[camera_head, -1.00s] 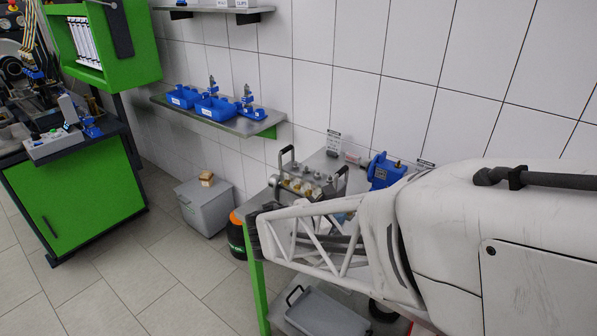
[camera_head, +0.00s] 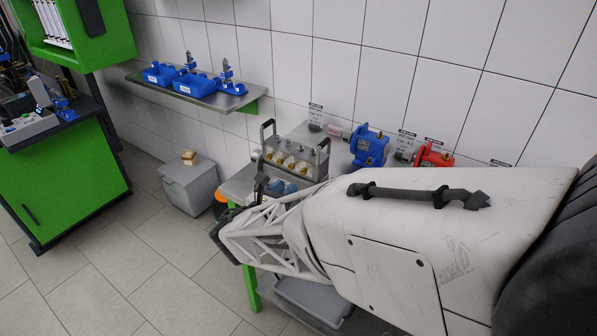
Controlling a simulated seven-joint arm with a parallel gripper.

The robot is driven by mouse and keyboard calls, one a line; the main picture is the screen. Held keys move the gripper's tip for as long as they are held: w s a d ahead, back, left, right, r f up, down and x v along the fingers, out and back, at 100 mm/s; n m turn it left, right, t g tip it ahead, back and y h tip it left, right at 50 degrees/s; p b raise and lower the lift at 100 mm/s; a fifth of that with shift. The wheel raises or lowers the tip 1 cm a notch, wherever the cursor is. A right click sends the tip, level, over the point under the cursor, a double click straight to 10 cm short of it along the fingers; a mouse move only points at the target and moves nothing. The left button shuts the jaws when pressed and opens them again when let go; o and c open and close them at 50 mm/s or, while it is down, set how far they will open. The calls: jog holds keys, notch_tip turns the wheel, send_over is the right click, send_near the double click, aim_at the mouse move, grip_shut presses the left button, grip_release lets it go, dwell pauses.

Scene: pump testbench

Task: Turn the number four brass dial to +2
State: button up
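A grey valve box (camera_head: 322,160) with two dark upright handles stands on the workbench. Several brass dials (camera_head: 290,162) sit in a row on its sloped front. Their numbers and settings are too small to read, so I cannot tell which is number four. My white arm reaches in from the right, its lattice part in front of the bench. A dark part near the arm's end, seemingly my gripper (camera_head: 263,187), shows just below and left of the dials, apparently apart from them. Its fingers cannot be made out.
A blue pump (camera_head: 370,148) and a red pump (camera_head: 432,157) stand to the right of the box. A wall shelf (camera_head: 200,92) with blue trays hangs behind left. A grey bin (camera_head: 192,186) stands on the floor left of the bench.

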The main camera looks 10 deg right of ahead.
aim_at(302, 173)
jog(key=shift+x, duration=3.8)
jog(key=shift+c, duration=0.3)
grip_shut()
